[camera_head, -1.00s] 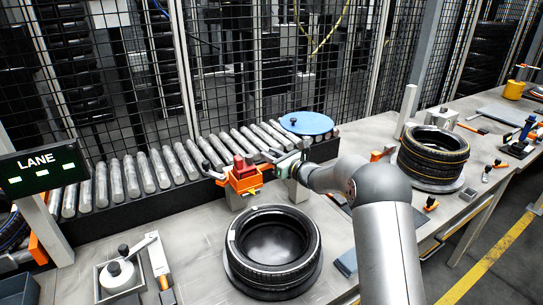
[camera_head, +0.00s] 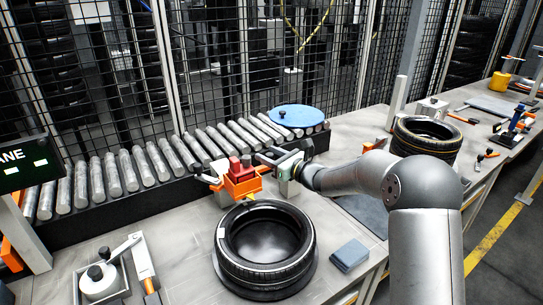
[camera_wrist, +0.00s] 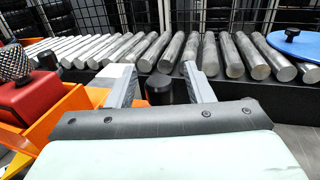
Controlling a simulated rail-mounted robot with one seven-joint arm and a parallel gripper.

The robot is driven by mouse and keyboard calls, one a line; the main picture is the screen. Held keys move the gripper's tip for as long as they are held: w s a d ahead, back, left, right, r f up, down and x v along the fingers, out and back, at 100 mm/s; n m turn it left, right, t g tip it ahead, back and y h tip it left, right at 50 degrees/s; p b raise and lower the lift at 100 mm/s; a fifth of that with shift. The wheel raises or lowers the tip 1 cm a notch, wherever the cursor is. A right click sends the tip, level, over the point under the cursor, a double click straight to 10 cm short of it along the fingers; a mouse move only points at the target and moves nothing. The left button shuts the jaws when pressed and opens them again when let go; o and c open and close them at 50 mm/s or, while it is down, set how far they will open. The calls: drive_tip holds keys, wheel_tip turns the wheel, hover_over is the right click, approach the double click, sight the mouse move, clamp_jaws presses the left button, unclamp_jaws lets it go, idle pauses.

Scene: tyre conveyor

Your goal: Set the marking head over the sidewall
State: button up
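The marking head (camera_head: 241,180), an orange body with a red block on top, stands behind the front tyre (camera_head: 265,245), near its far rim. The tyre lies flat with its sidewall facing up. My gripper (camera_head: 268,158) is just right of the marking head. In the wrist view my gripper (camera_wrist: 160,82) has its two grey fingers apart, with a black knob (camera_wrist: 158,90) showing between or beyond them. I cannot tell whether the knob belongs to the marking head. The marking head (camera_wrist: 40,105) fills the left side there. The tyre is out of the wrist view.
A roller conveyor (camera_head: 145,170) runs behind, with a blue disc (camera_head: 298,116) on it. More tyres (camera_head: 425,137) stand right. A blue-grey block (camera_head: 349,255) lies right of the front tyre. Mesh fencing closes the back.

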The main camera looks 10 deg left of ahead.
drive_tip(key=shift+d, duration=0.1)
drive_tip(key=b+v, duration=0.2)
drive_tip(key=v, duration=1.5)
drive_tip(key=shift+s, duration=0.25)
drive_tip(key=s+f+n+g+h+p, duration=0.25)
drive_tip(key=s+n+g+h, duration=0.25)
drive_tip(key=s+n+g, duration=1.05)
drive_tip(key=s+d+n+t+h+p, duration=0.1)
drive_tip(key=s+d+n+t+h, duration=0.2)
drive_tip(key=s+d, duration=0.4)
drive_tip(key=s+d+f+n+t+h+p, duration=0.1)
drive_tip(key=s+d+n+t+h, duration=0.2)
drive_tip(key=s, duration=0.9)
drive_tip(key=d+n+h, duration=0.3)
drive_tip(key=d+h, duration=0.1)
drive_tip(key=shift+s+d+f+t, duration=0.2)
drive_tip(key=shift+d+f+t, duration=0.1)
drive_tip(key=shift+d+t, duration=0.05)
